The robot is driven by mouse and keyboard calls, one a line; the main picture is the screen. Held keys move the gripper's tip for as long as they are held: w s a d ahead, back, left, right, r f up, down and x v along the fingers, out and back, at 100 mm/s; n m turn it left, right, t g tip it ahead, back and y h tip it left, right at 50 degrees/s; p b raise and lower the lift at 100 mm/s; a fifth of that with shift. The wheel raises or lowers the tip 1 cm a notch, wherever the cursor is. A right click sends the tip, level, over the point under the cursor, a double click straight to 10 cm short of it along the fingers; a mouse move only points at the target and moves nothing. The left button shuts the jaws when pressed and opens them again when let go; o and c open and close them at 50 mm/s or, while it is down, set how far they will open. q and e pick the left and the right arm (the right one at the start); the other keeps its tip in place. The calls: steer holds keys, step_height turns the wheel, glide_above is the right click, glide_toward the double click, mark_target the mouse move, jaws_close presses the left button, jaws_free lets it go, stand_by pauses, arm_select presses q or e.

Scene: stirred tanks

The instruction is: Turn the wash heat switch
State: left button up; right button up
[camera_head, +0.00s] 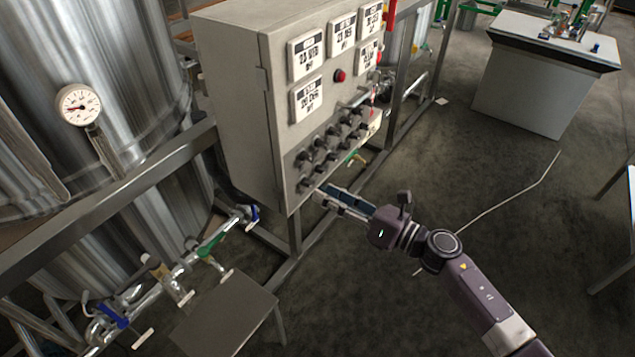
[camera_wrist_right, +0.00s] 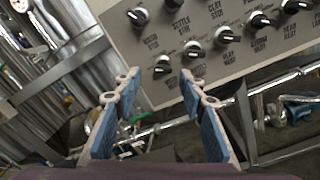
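The grey control box (camera_head: 240,100) carries rows of black knob switches (camera_head: 330,145) low on its front. In the right wrist view, the lower-row knob at the left end (camera_wrist_right: 161,65) sits just ahead of the gap between my fingers. The small labels are too blurred to be sure which knob is the wash heat switch. My right gripper (camera_head: 325,194) is at the box's lower front edge, below the knobs. In the wrist view its two blue-padded fingers (camera_wrist_right: 158,82) are spread apart with nothing between them. My left gripper is out of view.
Steel tanks (camera_head: 100,60) and frame rails (camera_head: 110,195) stand left of the box. Pipes with valve handles (camera_head: 210,243) and a small grey table (camera_head: 225,310) are below. A white workbench (camera_head: 530,85) stands at back right. The floor right of the box is largely clear.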

mark_target(312, 186)
steer(key=x, duration=0.3)
steer(key=shift+w+d+f, duration=0.1)
steer(key=shift+d, duration=0.05)
steer(key=shift+w+a, duration=0.3)
steer(key=shift+a, duration=0.15)
jaws_close()
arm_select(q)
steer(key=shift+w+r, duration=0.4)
